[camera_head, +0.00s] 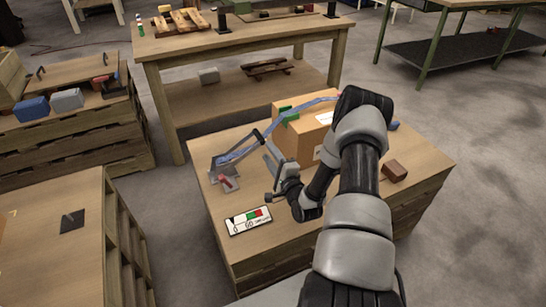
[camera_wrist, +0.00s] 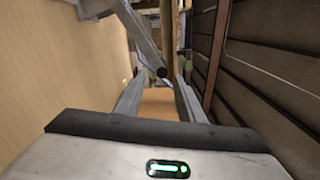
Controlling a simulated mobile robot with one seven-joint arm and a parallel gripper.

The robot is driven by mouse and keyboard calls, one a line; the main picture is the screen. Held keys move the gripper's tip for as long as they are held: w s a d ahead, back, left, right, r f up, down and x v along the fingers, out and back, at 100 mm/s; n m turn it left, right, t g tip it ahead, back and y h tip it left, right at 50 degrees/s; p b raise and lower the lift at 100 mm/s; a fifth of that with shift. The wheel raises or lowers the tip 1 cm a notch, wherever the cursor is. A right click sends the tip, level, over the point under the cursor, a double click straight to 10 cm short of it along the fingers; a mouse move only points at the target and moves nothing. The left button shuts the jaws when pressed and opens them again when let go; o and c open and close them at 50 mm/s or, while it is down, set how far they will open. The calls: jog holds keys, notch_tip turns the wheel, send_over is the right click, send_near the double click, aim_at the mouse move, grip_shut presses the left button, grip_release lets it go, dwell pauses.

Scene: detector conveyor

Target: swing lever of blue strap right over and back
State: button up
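The blue strap (camera_head: 312,103) runs from a grey metal fitting (camera_head: 222,162) at the left edge of the pallet-like table up over a cardboard box (camera_head: 288,140). A grey bar, which looks like the strap's lever (camera_head: 262,139), slants down beside the box toward my gripper (camera_head: 272,180). In the wrist view, a grey bar with a dark round end (camera_wrist: 160,71) comes down from the top, its end showing between the tips of my gripper (camera_wrist: 163,80). The fingers are apart. I cannot tell whether they touch the bar. My arm hides part of the box.
A panel with white, green and red fields (camera_head: 250,220) lies at the table's front left. A red-handled part (camera_head: 229,183) sits near the fitting. A brown block (camera_head: 394,171) lies at right. A workbench (camera_head: 240,45) stands behind. Bare floor separates the left-hand tables.

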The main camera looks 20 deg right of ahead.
jog(key=shift+s, duration=1.4)
